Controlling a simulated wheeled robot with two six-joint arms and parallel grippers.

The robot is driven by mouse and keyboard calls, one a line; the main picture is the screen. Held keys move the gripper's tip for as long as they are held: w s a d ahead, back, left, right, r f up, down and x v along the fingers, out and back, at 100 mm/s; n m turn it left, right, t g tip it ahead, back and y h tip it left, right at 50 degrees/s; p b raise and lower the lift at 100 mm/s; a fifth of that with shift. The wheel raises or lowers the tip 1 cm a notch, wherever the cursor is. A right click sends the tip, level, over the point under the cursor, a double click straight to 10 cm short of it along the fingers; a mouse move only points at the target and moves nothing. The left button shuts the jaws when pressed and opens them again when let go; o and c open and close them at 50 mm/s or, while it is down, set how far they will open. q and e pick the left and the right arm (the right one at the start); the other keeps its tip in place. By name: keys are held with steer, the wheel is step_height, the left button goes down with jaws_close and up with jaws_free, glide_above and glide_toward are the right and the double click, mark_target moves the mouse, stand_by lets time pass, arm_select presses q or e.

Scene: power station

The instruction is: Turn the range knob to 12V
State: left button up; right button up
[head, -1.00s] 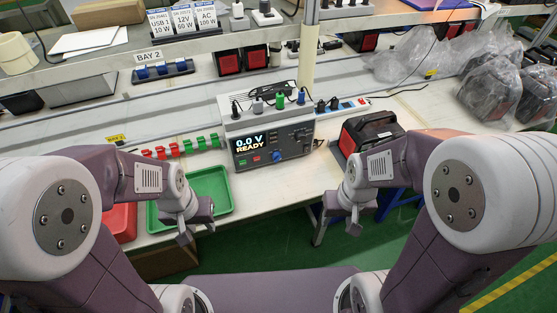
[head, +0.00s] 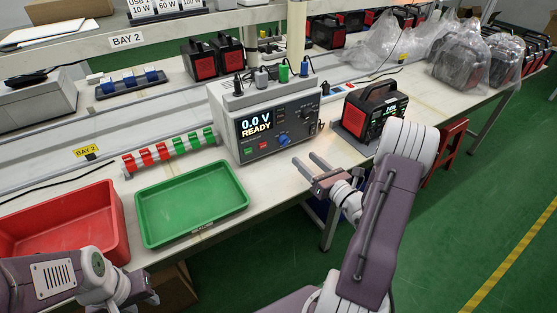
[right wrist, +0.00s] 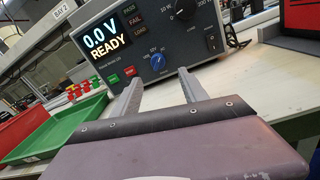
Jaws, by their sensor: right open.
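The grey tester (head: 262,115) stands on the bench, its display reading 0.0 V READY. A blue knob (head: 283,140) is low on its front; it also shows in the right wrist view (right wrist: 158,62) with small markings around it, too small to read surely. My left gripper (head: 142,297) is low at left.
A green tray (head: 193,242) and a red bin (head: 110,245) are left of the tester. A row of red and green clips (head: 170,152) lies behind the tray. A black and red power unit (head: 372,118) stands close on the right. Bench space before the tester is clear.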

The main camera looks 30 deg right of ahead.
mark_target(288, 143)
steer(key=shift+d, duration=0.15)
steer(key=w, duration=0.3)
steer(key=w+a, duration=0.1)
steer(key=w, duration=0.2)
steer(key=w+a, duration=0.1)
steer(key=w, duration=0.2)
steer(key=shift+r, duration=0.2)
steer(key=shift+d, duration=0.1)
steer(key=shift+b, duration=0.3)
jaws_close()
